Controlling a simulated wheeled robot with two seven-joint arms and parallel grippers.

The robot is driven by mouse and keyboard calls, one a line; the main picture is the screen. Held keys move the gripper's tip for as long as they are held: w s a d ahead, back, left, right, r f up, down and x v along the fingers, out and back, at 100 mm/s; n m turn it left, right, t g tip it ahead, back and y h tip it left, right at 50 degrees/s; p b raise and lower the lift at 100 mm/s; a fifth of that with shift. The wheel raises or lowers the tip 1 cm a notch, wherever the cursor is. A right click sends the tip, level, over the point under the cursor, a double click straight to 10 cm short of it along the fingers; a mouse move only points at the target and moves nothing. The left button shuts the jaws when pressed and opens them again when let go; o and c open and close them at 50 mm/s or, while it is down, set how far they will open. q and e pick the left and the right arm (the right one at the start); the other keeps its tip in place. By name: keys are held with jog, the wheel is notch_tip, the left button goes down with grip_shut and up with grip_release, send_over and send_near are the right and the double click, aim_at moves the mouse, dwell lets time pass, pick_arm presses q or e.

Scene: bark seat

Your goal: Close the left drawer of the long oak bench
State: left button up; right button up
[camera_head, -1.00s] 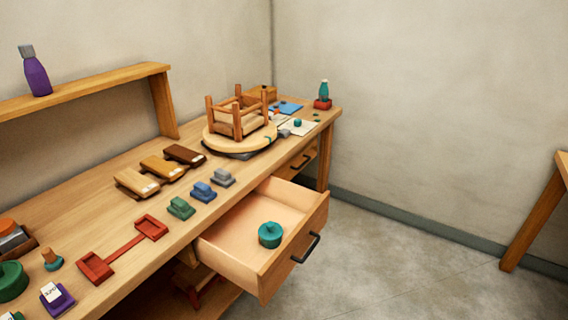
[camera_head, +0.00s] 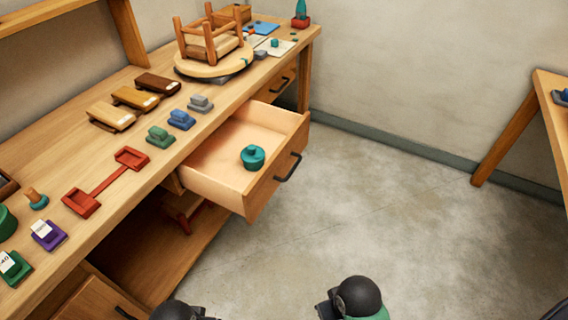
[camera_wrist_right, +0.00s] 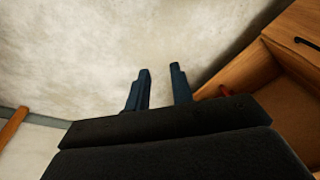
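The long oak bench (camera_head: 125,185) runs from lower left to upper right in the head view. One of its drawers (camera_head: 236,190) is pulled well out, with a black handle (camera_head: 288,167) on its front. A round teal lidded pot (camera_head: 253,157) sits inside it. Another drawer (camera_head: 274,88), farther right under the top, looks shut. My right gripper (camera_wrist_right: 159,82) is open and empty in the right wrist view, its two dark fingers apart. Wood with a black handle (camera_wrist_right: 307,43) shows to its right, not touching the fingers. My left gripper is not in view.
A lower drawer front (camera_head: 88,303) shows at the bottom left. Small coloured blocks, a red tray piece (camera_head: 105,183) and a small stool (camera_head: 208,45) stand on the bench. The floor (camera_head: 350,190) before the drawer is clear; another table (camera_head: 545,115) stands right.

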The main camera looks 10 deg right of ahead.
jog(key=shift+t, duration=0.9)
jog(key=w+r, duration=0.1)
jog(key=w, duration=0.2)
jog(key=w+d+r, duration=0.1)
jog(key=w, duration=0.1)
jog(key=w+r, duration=0.1)
jog(key=w, duration=0.2)
jog(key=shift+w+d+r+b, duration=0.2)
jog(key=shift+w+r+b, duration=0.1)
jog(key=shift+b, duration=0.05)
grip_shut()
jog(key=w+d+f+n+y+b, duration=0.1)
jog(key=w+d+y, duration=0.15)
jog(key=w, duration=0.95)
jog(key=w+d+f+y+b, duration=0.1)
jog(key=w+d, duration=0.3)
jog(key=w, duration=0.9)
jog(key=m+t+y+p, duration=0.3)
jog(key=m+t+y, duration=0.4)
jog(key=m+y, duration=0.3)
send_near(295, 148)
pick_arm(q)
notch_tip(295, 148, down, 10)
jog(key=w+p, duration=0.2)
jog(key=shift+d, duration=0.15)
pick_arm(e)
jog(key=x, duration=0.7)
jog(key=shift+s+r, duration=0.1)
jog(key=shift+s, duration=0.05)
